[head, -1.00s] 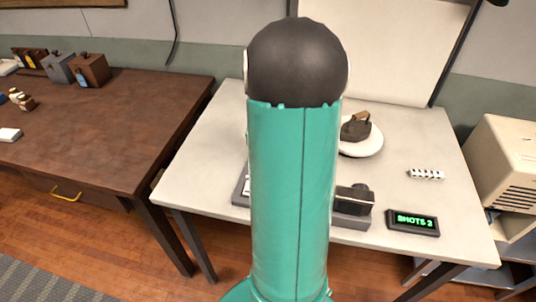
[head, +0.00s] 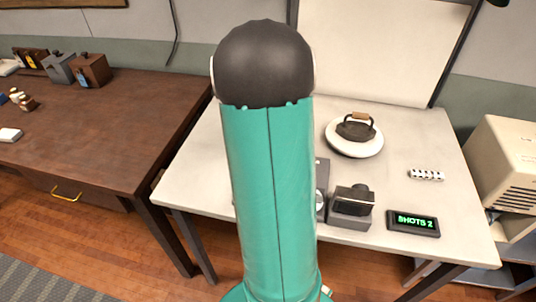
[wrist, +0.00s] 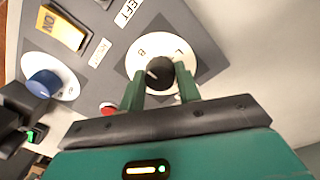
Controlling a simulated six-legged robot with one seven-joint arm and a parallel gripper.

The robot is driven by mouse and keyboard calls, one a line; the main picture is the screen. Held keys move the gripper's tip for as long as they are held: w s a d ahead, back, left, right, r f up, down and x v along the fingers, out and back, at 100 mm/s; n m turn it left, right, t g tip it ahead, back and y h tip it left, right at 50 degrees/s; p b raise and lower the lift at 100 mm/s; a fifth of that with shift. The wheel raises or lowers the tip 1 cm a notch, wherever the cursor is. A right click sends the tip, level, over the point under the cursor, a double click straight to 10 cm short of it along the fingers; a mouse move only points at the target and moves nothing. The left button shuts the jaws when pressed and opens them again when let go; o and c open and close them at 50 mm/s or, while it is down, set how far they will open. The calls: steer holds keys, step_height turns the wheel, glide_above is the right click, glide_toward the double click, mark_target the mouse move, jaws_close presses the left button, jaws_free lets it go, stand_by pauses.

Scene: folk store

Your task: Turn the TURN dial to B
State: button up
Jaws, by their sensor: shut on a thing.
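In the wrist view a black round knob (wrist: 158,70) with a pale pointer mark sits on a white dial plate (wrist: 137,62) on a grey panel. A letter B is printed on the plate, with another mark to its right that I cannot read surely. The word TURN does not show. My gripper (wrist: 161,80) is shut on this knob, one green finger on each side. In the head view my arm hides the gripper and most of the panel (head: 322,178); only its right edge shows.
In the wrist view a blue knob (wrist: 42,83), a yellow ON switch (wrist: 62,28) and a red button (wrist: 108,108) lie left of the dial. In the head view a camera (head: 352,203), a SHOTS 2 display (head: 412,222) and an iron (head: 357,127) on a white disc (head: 352,149) stand on the table.

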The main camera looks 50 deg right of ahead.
stand_by(0.4)
steer(key=o, duration=1)
steer(key=shift+c, duration=0.2)
steer(key=shift+r, duration=0.1)
step_height(320, 180, up, 14)
steer(key=shift+w+f, duration=0.2)
steer(key=shift+w, duration=0.15)
